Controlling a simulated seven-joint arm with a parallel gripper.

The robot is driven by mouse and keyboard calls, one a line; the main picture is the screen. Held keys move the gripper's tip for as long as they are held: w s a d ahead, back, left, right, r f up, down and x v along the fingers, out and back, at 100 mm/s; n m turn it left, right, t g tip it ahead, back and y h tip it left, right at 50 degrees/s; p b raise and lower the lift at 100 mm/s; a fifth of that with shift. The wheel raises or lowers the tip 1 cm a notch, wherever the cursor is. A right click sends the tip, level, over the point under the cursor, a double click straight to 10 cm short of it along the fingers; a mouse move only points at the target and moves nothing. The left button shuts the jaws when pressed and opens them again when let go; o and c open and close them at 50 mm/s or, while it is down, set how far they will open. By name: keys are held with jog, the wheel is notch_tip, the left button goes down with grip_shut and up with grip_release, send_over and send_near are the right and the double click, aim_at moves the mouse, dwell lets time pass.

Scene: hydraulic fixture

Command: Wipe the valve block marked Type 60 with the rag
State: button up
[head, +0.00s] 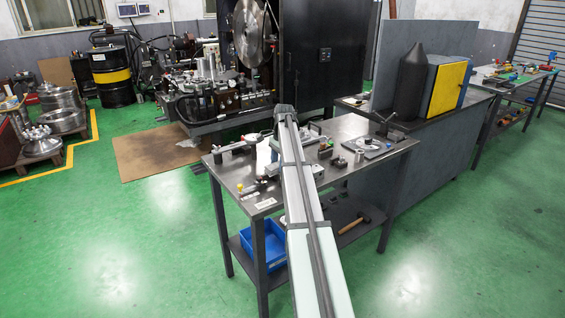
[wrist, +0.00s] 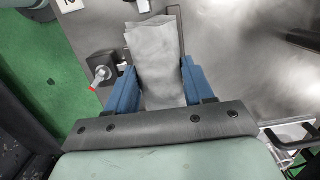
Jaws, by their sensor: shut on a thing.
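My gripper (wrist: 159,72) is shut on a grey folded rag (wrist: 155,50), which sticks out between the blue fingers over the steel table. A dark block with a silver fitting and a red tip (wrist: 103,70) lies just left of the fingers, near the table edge. Small dark blocks (head: 338,162) stand on the workbench (head: 225,172) right of my arm in the head view. I cannot read a Type 60 mark on any of them, so I cannot tell which valve block it is.
A white label (wrist: 69,4) is at the top of the wrist view, partly cut off. A round fixture on a plate (head: 368,144) is at the bench's right end. A blue bin (head: 262,243) and a hammer (head: 355,223) lie on the lower shelf. Bare steel shows right of the rag.

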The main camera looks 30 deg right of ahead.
jog(key=shift+a+f, duration=0.3)
jog(key=shift+a, duration=0.4)
jog(key=shift+d+r, duration=0.15)
jog(key=shift+r, duration=2.95)
jog(key=shift+r, duration=1.55)
